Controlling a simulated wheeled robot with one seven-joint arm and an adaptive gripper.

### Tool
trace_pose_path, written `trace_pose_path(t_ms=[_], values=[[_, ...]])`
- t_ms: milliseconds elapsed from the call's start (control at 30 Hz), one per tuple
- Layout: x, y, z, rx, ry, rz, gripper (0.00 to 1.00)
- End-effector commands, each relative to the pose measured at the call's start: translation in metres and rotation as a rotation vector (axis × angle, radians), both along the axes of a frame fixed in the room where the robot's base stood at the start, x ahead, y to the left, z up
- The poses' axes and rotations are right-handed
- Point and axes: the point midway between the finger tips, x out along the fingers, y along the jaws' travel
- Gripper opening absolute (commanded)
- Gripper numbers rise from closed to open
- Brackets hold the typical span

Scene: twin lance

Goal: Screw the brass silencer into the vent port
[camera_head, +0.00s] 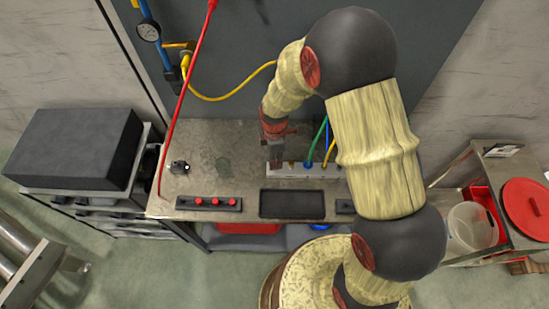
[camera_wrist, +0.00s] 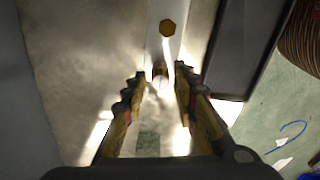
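A pale manifold block (camera_head: 300,170) lies on the metal bench, and my gripper (camera_head: 277,162) is over its left end, pointing down. In the wrist view the block is a pale strip (camera_wrist: 158,45). A brass hexagonal piece (camera_wrist: 168,27) sits on it, beyond my fingertips. A small brass-coloured cylindrical piece (camera_wrist: 160,72) shows between my fingertips, with a gap on each side. My gripper (camera_wrist: 160,82) is open. I cannot tell which brass piece is the silencer. The vent port cannot be made out clearly.
A black tray (camera_head: 291,204) lies in front of the block. A black strip with red knobs (camera_head: 208,203) lies to its left, and a small dark fitting (camera_head: 179,167) stands behind that. Green, blue and yellow hoses (camera_head: 320,138) rise by the block. A red tube (camera_head: 183,90) crosses the left side.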

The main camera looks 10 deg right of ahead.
Motion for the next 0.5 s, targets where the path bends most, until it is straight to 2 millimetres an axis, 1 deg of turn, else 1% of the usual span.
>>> trace_pose_path(t_ms=[100,500], values=[[0.0004,0.0001,0.0003,0.0,-0.001,0.155,0.28],[0.0001,0.0001,-0.0001,0.0,0.0,0.678,0.28]])
